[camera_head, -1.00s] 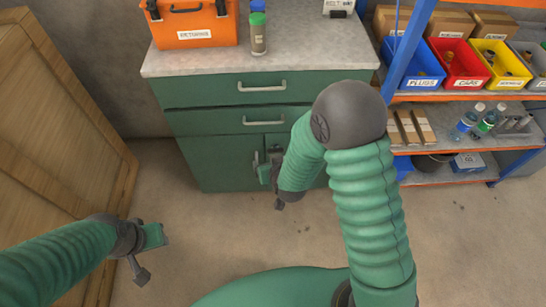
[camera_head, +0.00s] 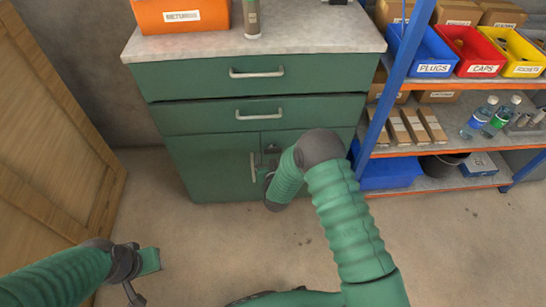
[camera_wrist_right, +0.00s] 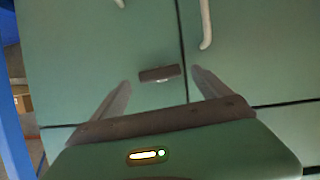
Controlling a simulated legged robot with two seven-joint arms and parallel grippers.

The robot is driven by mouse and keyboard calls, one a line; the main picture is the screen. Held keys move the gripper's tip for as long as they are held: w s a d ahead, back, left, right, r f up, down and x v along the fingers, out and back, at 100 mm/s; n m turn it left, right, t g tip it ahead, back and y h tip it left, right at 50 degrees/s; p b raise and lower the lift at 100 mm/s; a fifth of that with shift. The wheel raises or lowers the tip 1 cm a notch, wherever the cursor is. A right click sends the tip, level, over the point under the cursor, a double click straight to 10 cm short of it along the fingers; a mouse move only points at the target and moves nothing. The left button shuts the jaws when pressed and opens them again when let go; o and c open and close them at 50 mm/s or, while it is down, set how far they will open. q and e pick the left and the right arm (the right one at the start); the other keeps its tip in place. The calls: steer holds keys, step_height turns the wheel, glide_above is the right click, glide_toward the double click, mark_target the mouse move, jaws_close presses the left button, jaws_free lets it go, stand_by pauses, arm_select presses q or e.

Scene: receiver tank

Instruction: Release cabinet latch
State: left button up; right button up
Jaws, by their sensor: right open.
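The green cabinet (camera_head: 215,165) stands ahead with two drawers above a pair of doors. A small dark latch (camera_head: 272,148) sits near the top of the doors, beside their seam. In the right wrist view the latch is a short dark bar (camera_wrist_right: 159,74), level and not gripped. My right gripper (camera_head: 264,173) is in front of the doors, partly hidden by my forearm. Its fingers (camera_wrist_right: 160,92) are open, one on each side of the latch in the picture; contact cannot be seen. My left gripper (camera_head: 145,265) is low at the left, away from the cabinet; its jaws are unclear.
A vertical door handle (camera_head: 253,167) is close to my right gripper; handles also show in the right wrist view (camera_wrist_right: 206,25). A shelf rack with a blue post (camera_head: 397,85) and bins stands right. A wooden crate (camera_head: 50,140) stands left. The floor between is clear.

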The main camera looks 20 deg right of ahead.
steer(key=shift+x, duration=1.45)
steer(key=shift+c, duration=0.5)
steer(key=c, duration=1.3)
steer(key=shift+o, duration=0.2)
steer(key=shift+m+y, duration=0.3)
steer(key=shift+y, duration=0.1)
steer(key=o, duration=1.4)
steer(key=shift+c, duration=0.2)
